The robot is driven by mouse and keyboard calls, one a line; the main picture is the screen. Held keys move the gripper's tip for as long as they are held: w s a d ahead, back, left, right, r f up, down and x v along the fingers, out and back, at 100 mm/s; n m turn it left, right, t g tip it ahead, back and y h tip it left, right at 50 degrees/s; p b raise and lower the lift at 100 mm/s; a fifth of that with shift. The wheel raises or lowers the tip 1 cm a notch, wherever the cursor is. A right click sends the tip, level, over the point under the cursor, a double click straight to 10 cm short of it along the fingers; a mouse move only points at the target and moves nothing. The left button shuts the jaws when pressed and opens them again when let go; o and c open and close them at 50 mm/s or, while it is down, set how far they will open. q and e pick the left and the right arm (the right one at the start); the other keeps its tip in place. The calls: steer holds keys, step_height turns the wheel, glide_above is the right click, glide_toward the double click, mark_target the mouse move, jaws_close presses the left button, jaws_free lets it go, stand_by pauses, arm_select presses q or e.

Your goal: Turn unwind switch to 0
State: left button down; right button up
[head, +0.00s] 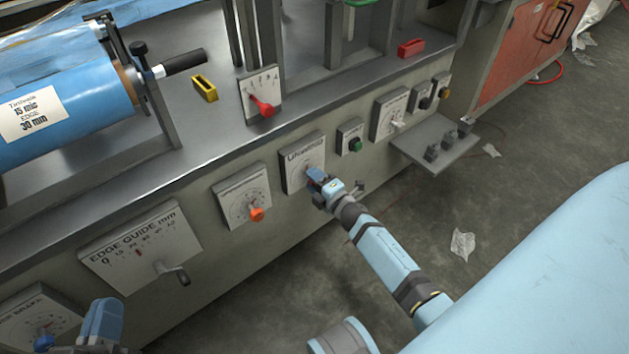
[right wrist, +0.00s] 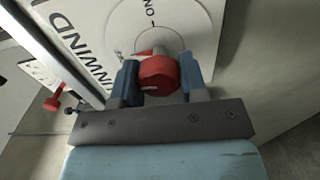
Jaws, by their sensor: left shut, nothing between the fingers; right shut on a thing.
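The unwind switch is a red knob (right wrist: 158,72) on a white round dial (right wrist: 190,22), with "ON" printed at the dial's top and "UNWIND" along the plate. A short white mark shows on the knob's front. In the head view its panel (head: 293,158) is on the machine's front, and the knob is mostly hidden by my gripper. My right gripper (head: 317,178) is at the panel, its blue fingers shut on the knob from both sides. The 0 mark is not readable. My left gripper (head: 100,322) is shut and empty at the lower left, near the brake panel.
Neighbouring panels hold an orange knob (head: 256,214), a green button (head: 355,145) and the edge guide lever (head: 178,274). A red-handled lever (head: 263,106) stands above. A small grey shelf (head: 437,143) juts out to the right. The floor in front is mostly clear.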

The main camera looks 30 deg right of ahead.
arm_select(q)
steer(key=shift+s+f, duration=0.1)
steer(key=shift+f, duration=0.1)
stand_by(0.3)
arm_select(e)
steer(key=o, duration=0.9)
arm_select(q)
steer(key=shift+t, duration=0.8)
steer(key=r+p, duration=0.1)
steer(key=r, duration=0.1)
steer(key=r+p, duration=0.2)
steer(key=shift+s+a+r, duration=0.1)
steer(key=shift+a+r, duration=0.1)
steer(key=shift+r, duration=0.05)
arm_select(e)
steer(key=s, duration=0.9)
steer(key=s+d, duration=0.1)
steer(key=s, duration=0.3)
steer(key=shift+s, duration=0.4)
steer(key=shift+r, duration=0.1)
